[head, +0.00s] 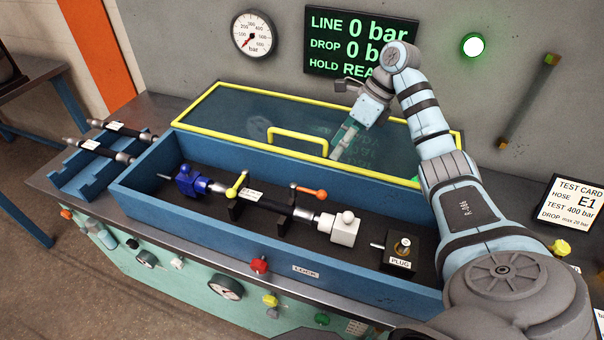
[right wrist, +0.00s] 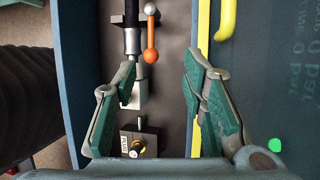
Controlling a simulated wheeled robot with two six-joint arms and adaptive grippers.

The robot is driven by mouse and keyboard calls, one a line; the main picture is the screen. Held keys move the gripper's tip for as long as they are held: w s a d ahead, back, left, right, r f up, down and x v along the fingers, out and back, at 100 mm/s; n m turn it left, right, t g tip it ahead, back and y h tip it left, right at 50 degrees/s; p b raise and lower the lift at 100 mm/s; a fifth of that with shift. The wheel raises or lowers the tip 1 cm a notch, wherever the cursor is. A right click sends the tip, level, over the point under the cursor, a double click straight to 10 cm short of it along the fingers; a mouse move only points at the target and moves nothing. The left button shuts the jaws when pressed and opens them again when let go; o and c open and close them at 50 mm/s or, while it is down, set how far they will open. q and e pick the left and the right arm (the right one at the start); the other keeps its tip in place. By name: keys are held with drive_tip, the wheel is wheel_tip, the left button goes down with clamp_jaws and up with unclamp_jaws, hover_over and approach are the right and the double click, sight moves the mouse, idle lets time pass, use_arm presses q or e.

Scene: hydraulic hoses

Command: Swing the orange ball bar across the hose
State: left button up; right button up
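The orange ball bar (head: 309,191) lies behind the black hose (head: 272,204), pointing along it rather than across. Its orange ball is at the right end in the head view. In the right wrist view the orange ball bar (right wrist: 151,38) lies beside the hose's metal end. The yellow ball bar (head: 237,184) lies across the hose further left. My right gripper (head: 336,155) is above the back of the blue trough, by the lid. In the right wrist view my right gripper (right wrist: 160,85) has its fingers wide apart with nothing between them. My left gripper is not in view.
The blue trough (head: 220,232) has its yellow-framed lid (head: 235,107) open behind. A blue block (head: 190,182) and a white block (head: 339,228) hold the hose ends. A plug fixture (head: 402,250) stands at the right. More hoses lie on a left rack (head: 75,178). The display reads 0 bar.

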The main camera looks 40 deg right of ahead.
drive_tip(key=b, duration=0.5)
approach(320, 191)
wheel_tip(320, 191, down, 3)
drive_tip(key=shift+s+a+f+t, duration=0.2)
drive_tip(key=shift+a+f+t, duration=0.1)
drive_tip(key=shift+a+f, duration=0.85)
drive_tip(key=w+f, duration=0.1)
drive_tip(key=w+a+f, duration=0.1)
drive_tip(key=f, duration=0.1)
drive_tip(key=shift+w, duration=0.3)
drive_tip(key=shift+w+d+f, duration=0.1)
drive_tip(key=shift+w+f, duration=0.05)
drive_tip(key=shift+f, duration=0.15)
drive_tip(key=shift+s+r, duration=0.1)
drive_tip(key=shift+s, duration=0.1)
drive_tip(key=shift+c, duration=1)
drive_tip(key=shift+s+r, duration=0.1)
drive_tip(key=shift+s, duration=0.05)
drive_tip(key=c, duration=0.4)
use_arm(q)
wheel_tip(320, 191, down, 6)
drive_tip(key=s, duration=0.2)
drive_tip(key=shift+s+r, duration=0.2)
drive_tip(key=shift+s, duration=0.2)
use_arm(e)
clamp_jaws()
